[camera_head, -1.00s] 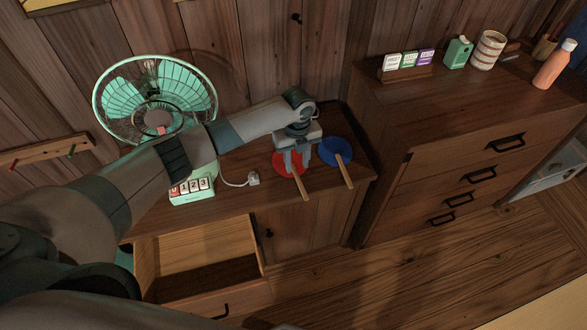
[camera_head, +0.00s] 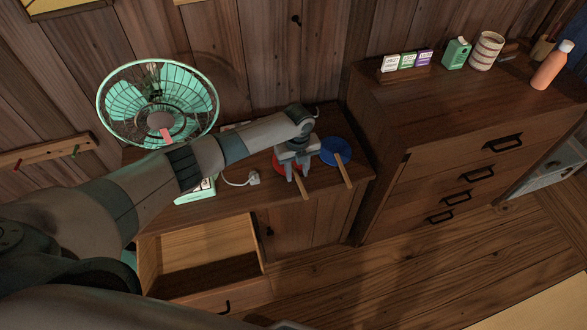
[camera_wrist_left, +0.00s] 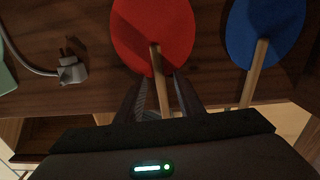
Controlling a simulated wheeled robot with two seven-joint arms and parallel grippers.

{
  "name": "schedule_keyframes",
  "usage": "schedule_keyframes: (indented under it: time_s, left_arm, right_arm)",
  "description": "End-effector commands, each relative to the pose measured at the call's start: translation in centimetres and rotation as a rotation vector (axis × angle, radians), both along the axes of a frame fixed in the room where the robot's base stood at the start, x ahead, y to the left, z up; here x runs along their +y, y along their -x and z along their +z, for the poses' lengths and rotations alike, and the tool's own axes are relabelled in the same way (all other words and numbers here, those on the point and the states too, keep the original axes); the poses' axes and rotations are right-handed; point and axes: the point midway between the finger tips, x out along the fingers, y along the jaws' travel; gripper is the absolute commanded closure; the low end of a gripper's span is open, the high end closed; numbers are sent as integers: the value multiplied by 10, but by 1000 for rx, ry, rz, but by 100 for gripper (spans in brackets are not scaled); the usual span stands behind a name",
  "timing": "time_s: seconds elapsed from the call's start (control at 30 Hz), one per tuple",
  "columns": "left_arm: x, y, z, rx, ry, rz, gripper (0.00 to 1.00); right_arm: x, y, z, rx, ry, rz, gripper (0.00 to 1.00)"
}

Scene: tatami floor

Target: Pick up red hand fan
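The red hand fan (camera_head: 281,165) lies flat on the low cabinet top, its wooden handle pointing toward the front edge. It also shows in the left wrist view (camera_wrist_left: 153,32). My left gripper (camera_head: 297,173) is over the handle. In the left wrist view its two fingers (camera_wrist_left: 160,92) stand on either side of the handle, close to it, with small gaps seeming to remain. The gripper hides part of the red fan in the head view. My right gripper is not in view.
A blue hand fan (camera_head: 335,151) lies just right of the red one. A white plug (camera_head: 253,179) with cord lies to the left. A green electric fan (camera_head: 158,105) stands farther left. An open drawer (camera_head: 210,245) juts out below. A taller dresser (camera_head: 450,100) stands at right.

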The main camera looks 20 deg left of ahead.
Motion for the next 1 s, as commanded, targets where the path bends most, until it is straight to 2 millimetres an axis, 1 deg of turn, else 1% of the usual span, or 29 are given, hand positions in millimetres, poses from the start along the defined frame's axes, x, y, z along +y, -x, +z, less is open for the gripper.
schedule_keyframes:
  time_s: [0.4,0.47,0.5,0.53,0.57,0.87,1.0]
  left_arm:
    - [0,0,-3,0,0,0,66]
    - [0,0,-3,0,0,0,80]
    - [0,0,-3,0,0,0,90]
    - [0,0,-3,0,0,0,97]
    - [0,0,-3,0,0,0,100]
    - [0,0,-3,1,-1,0,100]
    - [0,0,1,1,-1,0,100]
  right_arm:
    - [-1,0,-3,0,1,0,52]
    - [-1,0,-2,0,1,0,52]
    - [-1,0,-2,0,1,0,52]
    - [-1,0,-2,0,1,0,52]
    - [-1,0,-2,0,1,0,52]
    - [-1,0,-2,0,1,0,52]
    - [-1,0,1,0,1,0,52]
